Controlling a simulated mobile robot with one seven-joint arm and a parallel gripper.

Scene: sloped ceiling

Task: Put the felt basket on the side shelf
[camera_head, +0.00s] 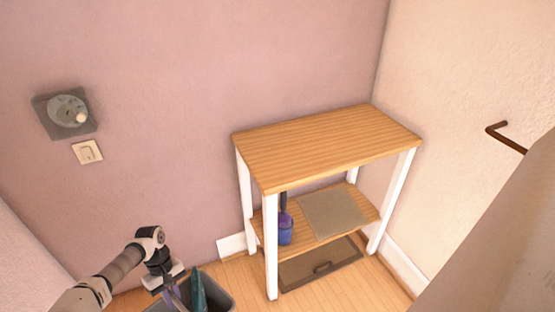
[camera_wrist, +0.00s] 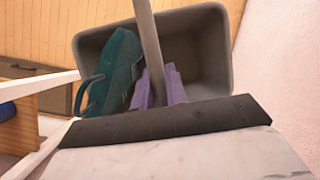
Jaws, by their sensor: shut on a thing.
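The felt basket (camera_head: 226,288) is dark grey and open-topped, at the bottom of the head view, left of the side shelf. A teal object (camera_head: 198,288) is inside it. In the wrist view the basket (camera_wrist: 207,42) fills the upper middle, with the teal object (camera_wrist: 118,72) on its left side. My gripper (camera_head: 172,294), with purple fingers, is shut on the basket's strap-like handle (camera_wrist: 147,35). The fingers (camera_wrist: 158,88) lie either side of it. The side shelf (camera_head: 325,140) has a bare wooden top and white legs. The basket's underside is hidden.
The lower board holds a blue-purple bottle (camera_head: 285,228) and a flat grey-beige mat (camera_head: 334,212). A brown case with a handle (camera_head: 320,266) lies beneath. Walls stand behind and right of the shelf. A pale slanted surface (camera_head: 500,240) fills the lower right.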

